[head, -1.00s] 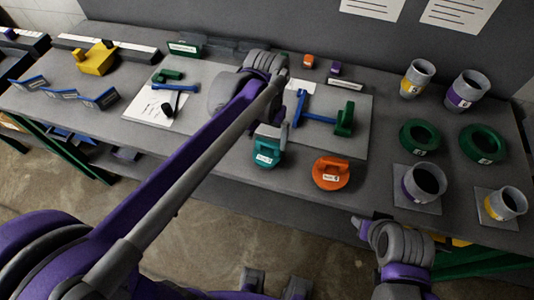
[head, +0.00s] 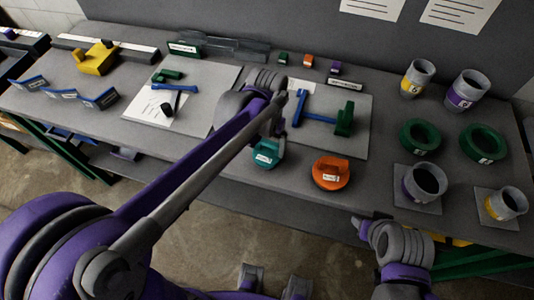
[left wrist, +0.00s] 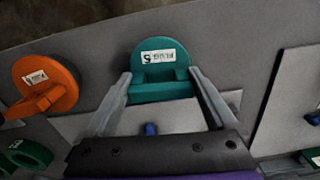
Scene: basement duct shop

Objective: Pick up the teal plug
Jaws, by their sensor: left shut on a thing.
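The teal plug (head: 266,154) is a round disc with a white label and an upright handle, near the front edge of the bench. It also shows in the left wrist view (left wrist: 160,58), between the two fingers. My left gripper (left wrist: 158,86) is shut on the plug's handle, one finger on each side. In the head view, my left arm partly hides the handle. The plug looks to be at bench level; I cannot tell whether it is lifted. My right gripper (head: 361,226) is low in front of the bench, away from the plug, its jaw gap unclear.
An orange plug (head: 330,173) sits just right of the teal one. Green rings (head: 420,137) and grey pipe pieces (head: 425,182) stand at the right. Bare bench lies left of the plug.

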